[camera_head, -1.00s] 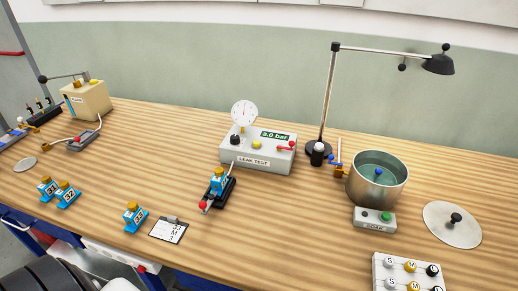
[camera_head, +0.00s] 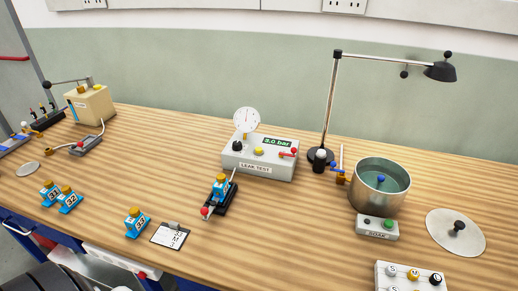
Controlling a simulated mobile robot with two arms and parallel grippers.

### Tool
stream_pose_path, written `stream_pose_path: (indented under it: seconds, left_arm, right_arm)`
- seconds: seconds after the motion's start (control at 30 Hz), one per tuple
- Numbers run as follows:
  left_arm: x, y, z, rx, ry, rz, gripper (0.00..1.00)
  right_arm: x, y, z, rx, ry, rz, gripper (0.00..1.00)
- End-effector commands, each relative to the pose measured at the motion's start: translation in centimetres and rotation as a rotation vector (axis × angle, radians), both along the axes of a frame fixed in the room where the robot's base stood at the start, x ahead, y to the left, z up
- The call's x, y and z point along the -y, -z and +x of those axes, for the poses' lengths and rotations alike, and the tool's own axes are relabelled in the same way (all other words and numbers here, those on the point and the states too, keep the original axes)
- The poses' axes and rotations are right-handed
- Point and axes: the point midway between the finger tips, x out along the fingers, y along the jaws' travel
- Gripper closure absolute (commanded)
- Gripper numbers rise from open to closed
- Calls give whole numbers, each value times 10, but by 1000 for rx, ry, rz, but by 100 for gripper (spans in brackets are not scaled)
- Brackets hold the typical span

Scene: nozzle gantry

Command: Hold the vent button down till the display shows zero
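The grey leak test box (camera_head: 262,160) stands at the middle of the bench. A yellow button (camera_head: 258,152) sits on its top, between a black knob (camera_head: 237,145) and a red-tipped lever (camera_head: 287,153); I take it for the vent button, but I read no label on it. The green display (camera_head: 278,141) appears to read 3.0 bar. A round white gauge (camera_head: 246,120) stands above the box. A blue nozzle with a yellow top (camera_head: 220,184) sits in a black clamp with a red-knobbed handle in front of the box. Neither gripper is in view.
Blue numbered nozzles (camera_head: 137,222) and a clipboard (camera_head: 170,235) lie at the front. A metal pot of liquid (camera_head: 380,186), a soak box (camera_head: 377,228), a lid (camera_head: 456,232) and a lamp (camera_head: 330,100) stand right. A beige machine (camera_head: 90,104) is back left.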

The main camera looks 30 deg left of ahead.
Motion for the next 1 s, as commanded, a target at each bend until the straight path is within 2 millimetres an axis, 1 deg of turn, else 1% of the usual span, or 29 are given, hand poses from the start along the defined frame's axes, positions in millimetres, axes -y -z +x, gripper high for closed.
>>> stream_pose_path:
  seconds: [0.03, 0.2, 0.23, 1.0]
  left_arm:
    - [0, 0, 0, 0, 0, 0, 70]
    - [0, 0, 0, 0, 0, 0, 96]
    - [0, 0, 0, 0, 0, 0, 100]
    - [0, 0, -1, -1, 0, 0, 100]
  right_arm:
    - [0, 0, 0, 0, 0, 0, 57]
    - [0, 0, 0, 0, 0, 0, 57]
    - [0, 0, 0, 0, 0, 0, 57]
    - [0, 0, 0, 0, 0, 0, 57]
